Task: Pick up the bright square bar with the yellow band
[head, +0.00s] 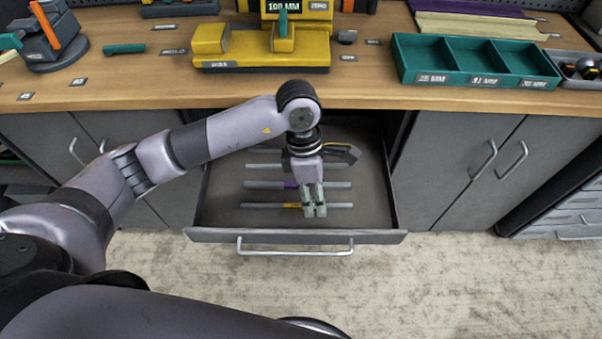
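The bright square bar with the yellow band (265,206) lies across the open drawer (222,205), nearest the drawer's front. Its yellow band (291,206) shows just left of my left gripper. My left gripper (314,212) points down over the bar, right of the band, and hides part of it. Its fingers look close together; I cannot tell whether they touch or hold the bar. My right gripper is not in view.
A bar with a purple band (262,185) and another bar (262,165) lie farther back in the drawer. The drawer front has a handle (295,252). The workbench (345,92) above holds a yellow gauge stand (260,66) and a green tray (440,76).

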